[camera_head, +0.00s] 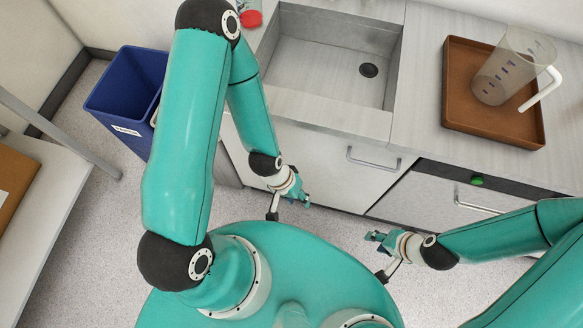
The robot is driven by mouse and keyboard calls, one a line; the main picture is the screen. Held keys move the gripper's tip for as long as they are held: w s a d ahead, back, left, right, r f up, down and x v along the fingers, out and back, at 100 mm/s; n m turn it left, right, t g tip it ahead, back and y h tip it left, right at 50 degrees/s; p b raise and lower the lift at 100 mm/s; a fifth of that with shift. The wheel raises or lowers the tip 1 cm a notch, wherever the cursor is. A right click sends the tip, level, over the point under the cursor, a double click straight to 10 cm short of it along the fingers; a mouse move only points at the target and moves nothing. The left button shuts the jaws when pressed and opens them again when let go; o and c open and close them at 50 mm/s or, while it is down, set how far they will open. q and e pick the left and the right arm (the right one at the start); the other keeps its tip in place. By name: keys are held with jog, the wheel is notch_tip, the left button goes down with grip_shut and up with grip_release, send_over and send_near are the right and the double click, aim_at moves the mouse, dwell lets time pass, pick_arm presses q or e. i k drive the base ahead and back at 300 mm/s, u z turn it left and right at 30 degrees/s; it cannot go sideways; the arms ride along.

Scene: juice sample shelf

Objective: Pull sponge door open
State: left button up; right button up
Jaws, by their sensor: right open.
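A pale cabinet door (325,168) sits under the sink, with a metal bar handle (372,160) near its upper right corner. This door looks closed. A second pale front (425,198) to its right has its own bar handle (478,205). No label shows which one is the sponge door, and no sponge is visible. My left gripper (303,197) is in front of the under-sink door, to the left of and below its handle in the picture. Its jaws are too small to read. My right gripper (374,238) is open and empty, apart from both handles.
A grey sink (325,55) is set into the counter. A brown tray (457,85) holds a clear jug (505,75). A green button (477,181) sits on a dark strip above the right front. A blue bin (120,90) and a light table (50,200) stand left.

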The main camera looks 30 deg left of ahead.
aim_at(346, 175)
jog(key=z, duration=0.65)
jog(key=i, duration=0.15)
jog(key=u, duration=2.05)
jog(key=k, duration=0.65)
jog(key=z, duration=0.9)
jog(key=i, duration=0.15)
